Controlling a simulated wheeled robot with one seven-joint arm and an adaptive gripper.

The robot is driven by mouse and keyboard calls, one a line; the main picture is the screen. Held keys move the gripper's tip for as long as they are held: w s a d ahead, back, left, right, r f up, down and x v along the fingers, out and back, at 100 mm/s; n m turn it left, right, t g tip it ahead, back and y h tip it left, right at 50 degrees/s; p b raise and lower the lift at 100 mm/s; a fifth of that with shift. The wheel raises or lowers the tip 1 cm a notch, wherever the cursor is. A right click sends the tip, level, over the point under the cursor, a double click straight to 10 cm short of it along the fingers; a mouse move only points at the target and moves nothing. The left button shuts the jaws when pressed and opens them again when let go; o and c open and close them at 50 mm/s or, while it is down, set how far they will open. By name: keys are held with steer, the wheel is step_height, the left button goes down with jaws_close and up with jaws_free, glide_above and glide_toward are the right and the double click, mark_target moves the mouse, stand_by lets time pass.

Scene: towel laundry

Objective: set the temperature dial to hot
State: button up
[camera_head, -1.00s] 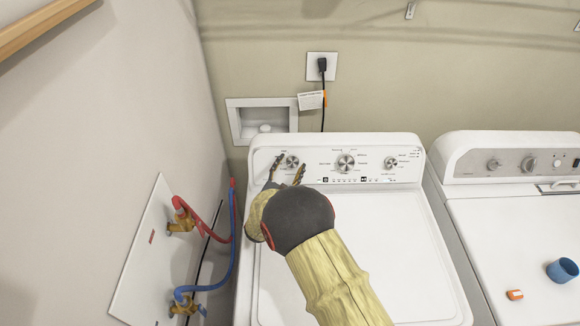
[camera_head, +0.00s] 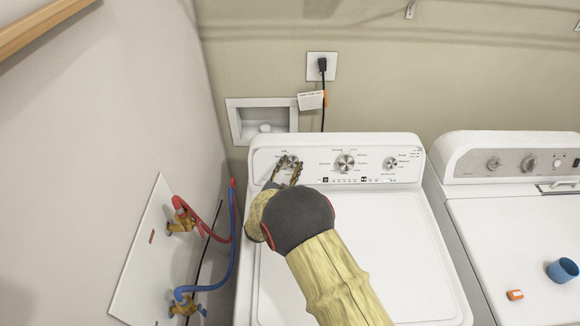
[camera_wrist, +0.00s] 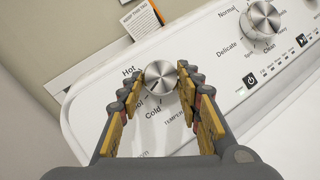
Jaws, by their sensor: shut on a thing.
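The temperature dial (camera_wrist: 160,78) is a round silver knob at the left end of the washer's control panel (camera_head: 318,176). In the wrist view, "Hot" is printed at its upper left and "Cold" at its lower left. A dark pointer line on the dial's lower part is near the "Cold" side; its exact setting is hard to read. My gripper (camera_wrist: 161,80) is shut on the dial, with one finger at each side. In the head view my gripper (camera_head: 287,165) covers most of the dial.
A larger cycle knob (camera_head: 346,163) and another knob (camera_head: 390,163) sit farther right on the panel. The dryer (camera_head: 520,215) stands to the right with a blue cup (camera_head: 562,270) and an orange item (camera_head: 515,295) on top. Hoses (camera_head: 233,240) hang at the left wall.

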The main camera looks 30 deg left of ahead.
steer(key=m+h+b, duration=0.1)
steer(key=m+b, duration=0.1)
steer(key=m+g+h+b, duration=0.1)
steer(key=m, duration=0.1)
steer(key=shift+a+h+b, duration=0.15)
steer(key=shift+h+b, duration=0.15)
steer(key=shift+b, duration=0.1)
steer(key=m, duration=0.1)
steer(key=m+g+b, duration=0.1)
steer(key=m+g+h+b, duration=0.1)
steer(key=m, duration=0.1)
steer(key=shift+r, duration=0.25)
steer(key=m, duration=0.1)
steer(key=m+g+b, duration=0.1)
steer(key=m, duration=0.1)
steer(key=m+g+b, duration=0.1)
steer(key=shift+w+r+m+h, duration=0.2)
steer(key=shift+r+m+h, duration=0.1)
steer(key=shift+h, duration=0.1)
steer(key=shift+r+m+g+b, duration=0.1)
steer(key=shift+m+g+b, duration=0.25)
steer(key=shift+m+g, duration=1.1)
steer(key=shift+m, duration=0.25)
steer(key=o, duration=1)
steer(key=shift+w, duration=0.1)
steer(key=shift+o, duration=0.8)
steer(key=shift+r+y, duration=0.1)
steer(key=shift+y, duration=0.2)
